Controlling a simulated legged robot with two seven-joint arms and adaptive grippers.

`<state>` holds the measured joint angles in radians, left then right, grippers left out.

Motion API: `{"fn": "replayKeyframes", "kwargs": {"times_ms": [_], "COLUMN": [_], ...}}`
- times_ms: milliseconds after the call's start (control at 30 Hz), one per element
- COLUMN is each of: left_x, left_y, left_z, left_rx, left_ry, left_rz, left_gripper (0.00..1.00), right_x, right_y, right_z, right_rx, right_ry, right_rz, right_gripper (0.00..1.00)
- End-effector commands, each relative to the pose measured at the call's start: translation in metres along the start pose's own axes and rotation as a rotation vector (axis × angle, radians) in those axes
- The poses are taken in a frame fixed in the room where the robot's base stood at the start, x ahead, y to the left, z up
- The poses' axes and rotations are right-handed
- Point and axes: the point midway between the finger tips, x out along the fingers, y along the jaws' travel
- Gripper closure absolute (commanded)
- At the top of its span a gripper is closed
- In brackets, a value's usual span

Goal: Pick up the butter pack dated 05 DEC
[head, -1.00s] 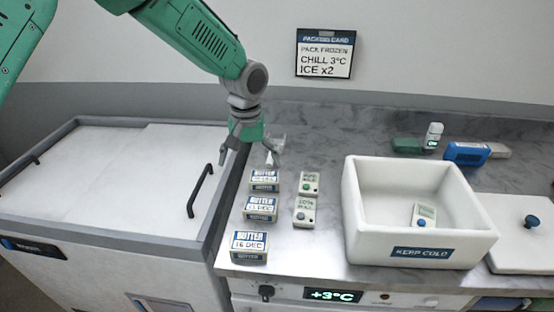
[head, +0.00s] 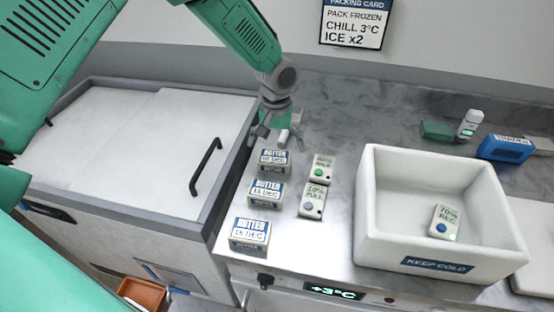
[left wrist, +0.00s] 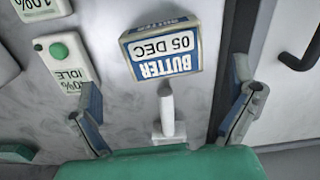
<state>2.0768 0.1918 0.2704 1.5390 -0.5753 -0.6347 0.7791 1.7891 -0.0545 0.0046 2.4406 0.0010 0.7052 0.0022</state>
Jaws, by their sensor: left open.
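Three butter packs stand in a column on the steel counter top. The far pack (head: 273,161) reads 05 DEC in the left wrist view (left wrist: 163,50), where the print is upside down. The middle pack (head: 265,193) reads 11 DEC; the near pack (head: 250,233) appears to read 15 or 16 DEC. My left gripper (head: 276,138) is just behind the far pack in the head view. In the left wrist view its fingers (left wrist: 166,105) are spread wide, with the 05 DEC pack ahead, between their lines and not touched. My right gripper is not seen.
Two small white units (head: 313,200) lie right of the packs. A white KEEP COLD box (head: 375,225) holds another unit (head: 444,223). A chest with a black handle (head: 205,160) borders the left. Green (head: 437,130) and blue (head: 506,149) blocks lie at the back right.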

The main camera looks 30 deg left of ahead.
Motion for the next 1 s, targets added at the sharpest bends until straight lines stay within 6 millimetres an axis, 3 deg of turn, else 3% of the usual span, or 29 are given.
{"fn": "replayKeyframes", "kwargs": {"times_ms": [333,633,667,800,833,1000], "left_x": [0.046,0.051,0.051,0.051,0.051,0.051], "left_y": [0.000,0.001,0.001,0.001,0.001,0.000], "left_z": [0.002,0.003,0.003,0.003,0.003,0.002], "left_rx": [-0.001,0.000,0.000,0.000,0.000,0.000], "left_ry": [-0.003,0.000,0.000,-0.001,-0.001,0.000], "left_rz": [0.000,-0.001,-0.001,-0.001,-0.001,0.000], "left_gripper": [0.00,0.00,0.07,0.56,0.61,0.61], "right_x": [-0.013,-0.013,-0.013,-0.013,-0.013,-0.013], "right_y": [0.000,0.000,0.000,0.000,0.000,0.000], "right_z": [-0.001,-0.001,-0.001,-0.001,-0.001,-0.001], "right_rx": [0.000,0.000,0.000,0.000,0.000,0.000], "right_ry": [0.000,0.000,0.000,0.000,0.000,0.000], "right_rz": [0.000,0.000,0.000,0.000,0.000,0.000], "right_gripper": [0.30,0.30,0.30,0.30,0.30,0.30]}}
